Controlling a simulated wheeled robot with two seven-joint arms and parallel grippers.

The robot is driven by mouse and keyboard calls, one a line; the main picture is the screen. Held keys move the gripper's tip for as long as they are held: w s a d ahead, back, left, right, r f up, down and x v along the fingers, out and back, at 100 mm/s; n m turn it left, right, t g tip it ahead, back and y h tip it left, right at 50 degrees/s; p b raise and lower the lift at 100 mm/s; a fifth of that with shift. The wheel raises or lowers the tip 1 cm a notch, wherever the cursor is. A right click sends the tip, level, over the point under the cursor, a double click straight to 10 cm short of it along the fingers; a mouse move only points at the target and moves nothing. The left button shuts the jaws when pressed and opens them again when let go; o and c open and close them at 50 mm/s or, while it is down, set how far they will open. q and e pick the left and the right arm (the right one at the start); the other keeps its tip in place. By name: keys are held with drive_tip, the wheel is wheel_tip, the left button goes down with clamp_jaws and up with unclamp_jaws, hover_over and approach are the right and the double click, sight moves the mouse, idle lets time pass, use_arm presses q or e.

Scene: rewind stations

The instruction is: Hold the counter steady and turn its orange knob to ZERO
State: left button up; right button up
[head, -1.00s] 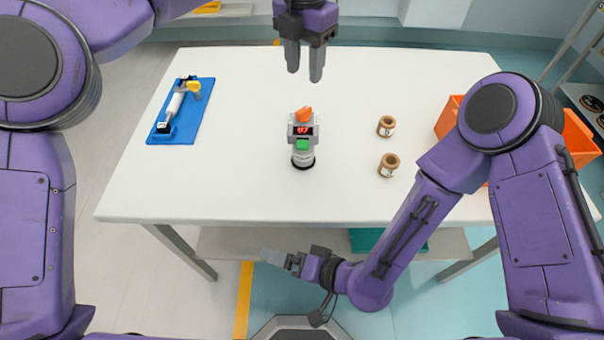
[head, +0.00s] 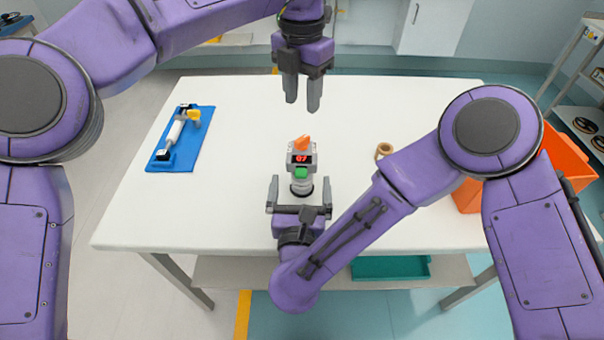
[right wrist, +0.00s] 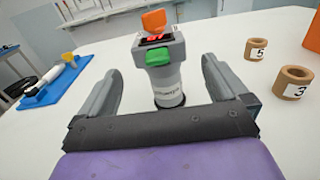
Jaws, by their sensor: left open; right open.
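The counter (head: 301,172) stands upright on the white table, a grey body with a red display reading 07 and a green button on its front. Its orange knob (head: 302,142) is on top. It also shows in the right wrist view (right wrist: 168,83). My left gripper (head: 302,104) is open and points down, above and behind the counter, apart from it. My right gripper (head: 299,188) is open and level, low in front of the counter. In the right wrist view its two fingers reach to either side of the counter's lower body, with gaps on both sides.
A blue board (head: 181,138) with a white and yellow device lies on the left of the table. Two tan numbered rings (right wrist: 293,83) (right wrist: 257,49) stand to the right, partly behind my right arm in the head view. An orange bin (head: 566,152) is at the right.

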sight(302, 138)
drive_tip(key=w, duration=0.6)
drive_tip(key=shift+w+d, duration=0.15)
drive_tip(key=shift+w, duration=0.05)
drive_tip(key=shift+c, duration=0.3)
drive_tip(key=c, duration=1.1)
drive_tip(key=shift+o, duration=0.2)
use_arm(q)
wheel_tip(302, 138, down, 10)
drive_tip(key=shift+r+m, duration=0.1)
drive_tip(key=shift+m, duration=0.9)
clamp_jaws()
